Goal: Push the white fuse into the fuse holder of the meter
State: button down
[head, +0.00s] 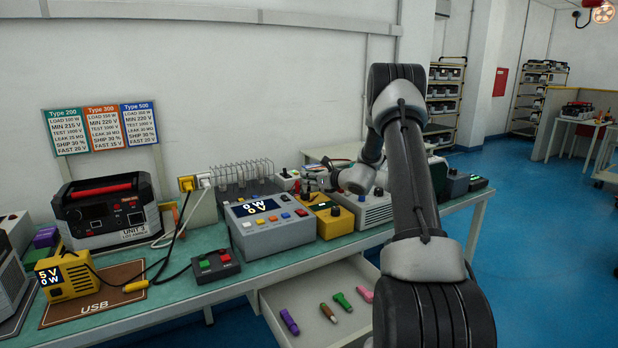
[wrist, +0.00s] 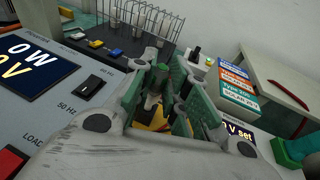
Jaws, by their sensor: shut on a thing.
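The grey meter (head: 270,222) with a "0 W 0 V" display stands on the green bench, and its display side shows at the left of the wrist view (wrist: 40,70). A yellow box (head: 335,217) with a dark knob stands just right of it. My gripper (wrist: 166,88) is pointed down over this area, with yellow showing between and below its fingers. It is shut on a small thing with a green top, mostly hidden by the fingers. I cannot make out the white fuse or the fuse holder. In the head view my wrist hides part of the bench behind the yellow box.
An open drawer (head: 312,318) below holds purple, brown, green and pink pieces. A wire rack (head: 243,178) stands behind the meter. A red-green button box (head: 216,264), a black power unit (head: 107,210) and cables lie to the left. A grey box (head: 365,208) stands to the right.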

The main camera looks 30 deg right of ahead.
jog(key=shift+f, duration=0.8)
jog(key=c, duration=1.3)
grip_release()
jog(key=v, duration=1.2)
jog(key=shift+a, duration=0.1)
